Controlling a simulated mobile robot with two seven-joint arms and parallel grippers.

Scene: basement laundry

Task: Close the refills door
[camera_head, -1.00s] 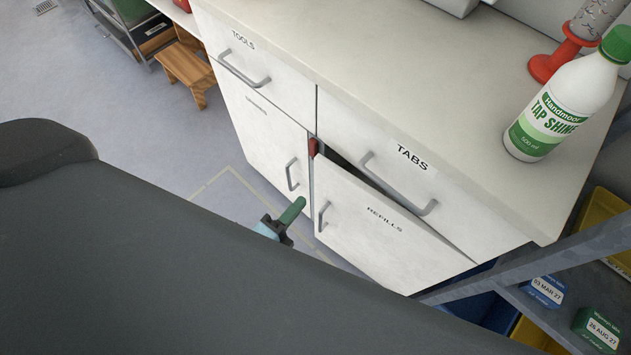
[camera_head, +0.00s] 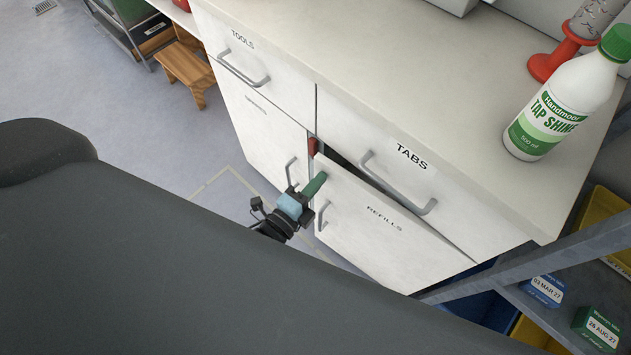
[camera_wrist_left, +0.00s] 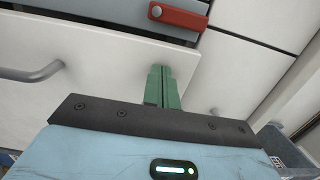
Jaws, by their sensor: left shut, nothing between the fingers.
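The white refills door (camera_head: 385,238) stands ajar below the tabs drawer, with a dark gap along its top edge. Its grey bar handle (camera_head: 323,216) is near its left edge. My left gripper (camera_head: 318,181) is shut and empty, its green fingers at the upper left edge of the door, just above the handle. In the left wrist view the shut green fingers (camera_wrist_left: 161,88) lie over the door front (camera_wrist_left: 100,75) near its free edge; I cannot tell whether they touch it. The handle also shows there at the left (camera_wrist_left: 32,74). My right gripper is not in view.
A red piece (camera_head: 313,147) sits at the cabinet edge above the door's free corner. The tabs drawer (camera_head: 390,170) and tools drawer (camera_head: 255,70) are above. A metal shelf (camera_head: 520,270) stands close on the right. A Tap Shine bottle (camera_head: 560,105) stands on the worktop.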

